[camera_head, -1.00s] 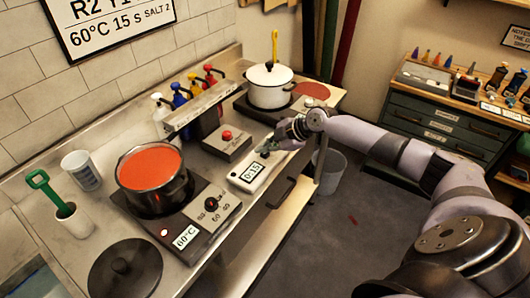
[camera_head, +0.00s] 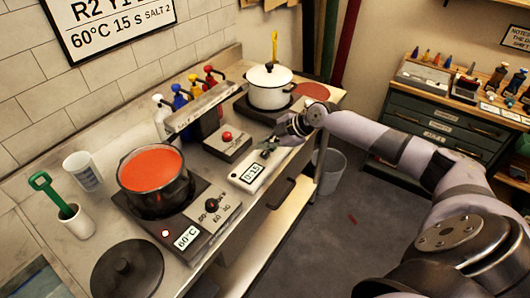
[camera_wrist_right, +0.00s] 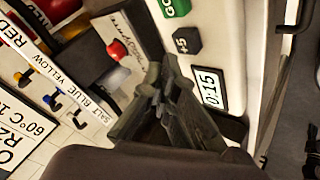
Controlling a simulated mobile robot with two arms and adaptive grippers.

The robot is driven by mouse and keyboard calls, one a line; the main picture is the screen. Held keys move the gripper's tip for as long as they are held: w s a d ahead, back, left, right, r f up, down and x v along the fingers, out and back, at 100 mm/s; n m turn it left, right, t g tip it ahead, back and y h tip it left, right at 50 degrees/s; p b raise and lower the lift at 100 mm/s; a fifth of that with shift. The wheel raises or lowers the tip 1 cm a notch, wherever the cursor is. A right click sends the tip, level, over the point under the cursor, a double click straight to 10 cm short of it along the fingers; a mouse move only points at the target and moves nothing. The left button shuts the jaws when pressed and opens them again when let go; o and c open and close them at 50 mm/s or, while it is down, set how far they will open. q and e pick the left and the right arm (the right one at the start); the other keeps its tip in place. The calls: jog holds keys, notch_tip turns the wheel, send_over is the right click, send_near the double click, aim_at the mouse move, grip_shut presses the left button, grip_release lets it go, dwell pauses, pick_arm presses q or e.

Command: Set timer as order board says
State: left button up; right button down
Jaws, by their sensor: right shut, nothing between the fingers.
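The order board (camera_head: 110,22) on the tiled wall reads "60°C 15 s SALT 2", with an upper line partly cut off. The white timer (camera_head: 250,176) lies on the bench near its front edge, and its display reads 0:15. In the right wrist view the timer display (camera_wrist_right: 208,88) also reads 0:15, with a dark +5 button (camera_wrist_right: 187,41) and a green GO button (camera_wrist_right: 172,7) beside it. My right gripper (camera_head: 268,149) is shut and empty, close to the timer's far end; contact cannot be told. My left gripper is not in view.
A pot of red liquid (camera_head: 151,169) sits on a hot plate showing 60°C. A box with a red button (camera_head: 228,143), a bottle rack (camera_head: 200,107) and a white lidded pot (camera_head: 268,88) stand nearby. A dark lid (camera_head: 127,271) lies at the front left.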

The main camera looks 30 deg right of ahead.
aim_at(265, 155)
jog(key=shift+r+p, duration=1.35)
jog(key=shift+r, duration=1.05)
